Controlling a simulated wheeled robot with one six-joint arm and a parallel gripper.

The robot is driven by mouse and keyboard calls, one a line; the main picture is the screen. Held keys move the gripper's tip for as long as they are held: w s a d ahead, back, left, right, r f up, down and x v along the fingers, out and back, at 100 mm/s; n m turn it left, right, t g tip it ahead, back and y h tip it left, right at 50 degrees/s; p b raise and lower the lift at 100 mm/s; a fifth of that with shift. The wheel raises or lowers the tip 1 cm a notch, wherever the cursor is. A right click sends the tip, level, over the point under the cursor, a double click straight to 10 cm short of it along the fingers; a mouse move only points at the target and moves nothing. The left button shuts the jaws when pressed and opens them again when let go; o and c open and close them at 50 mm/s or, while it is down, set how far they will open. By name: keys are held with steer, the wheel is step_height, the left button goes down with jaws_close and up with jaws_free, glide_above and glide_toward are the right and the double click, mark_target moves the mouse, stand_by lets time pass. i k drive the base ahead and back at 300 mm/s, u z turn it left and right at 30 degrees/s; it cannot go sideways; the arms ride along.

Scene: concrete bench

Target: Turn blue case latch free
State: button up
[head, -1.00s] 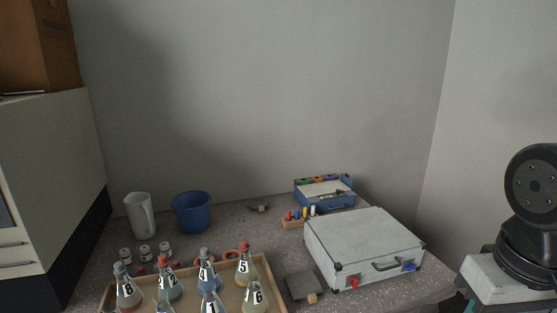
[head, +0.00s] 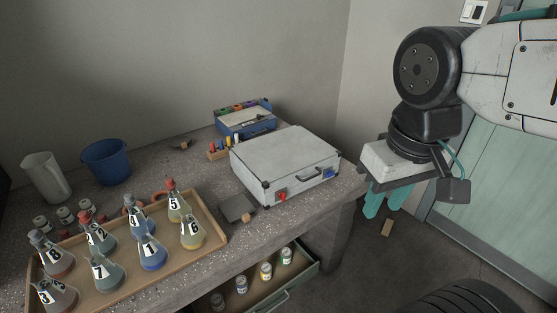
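A closed white case (head: 285,163) with dark corners lies on the concrete bench. Its front face carries a red latch (head: 281,196) at the left, a dark handle (head: 309,175) in the middle and a blue latch (head: 328,173) at the right. The blue latch is small here, and its exact turn is hard to tell. My gripper (head: 383,207) hangs right of the case, beyond the bench's right end and apart from the latch. Its teal fingers point down, with a narrow gap between them and nothing seen held.
A wooden tray (head: 218,238) of numbered flasks fills the bench's front left. A dark scraper (head: 238,208) lies left of the case; a blue toolbox (head: 244,118) stands behind. An open drawer (head: 313,268) with several jars juts out below.

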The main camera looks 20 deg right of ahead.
mark_target(329, 173)
steer(key=u, duration=1.65)
steer(key=k, duration=1)
steer(key=z, duration=1.65)
steer(key=i, duration=0.5)
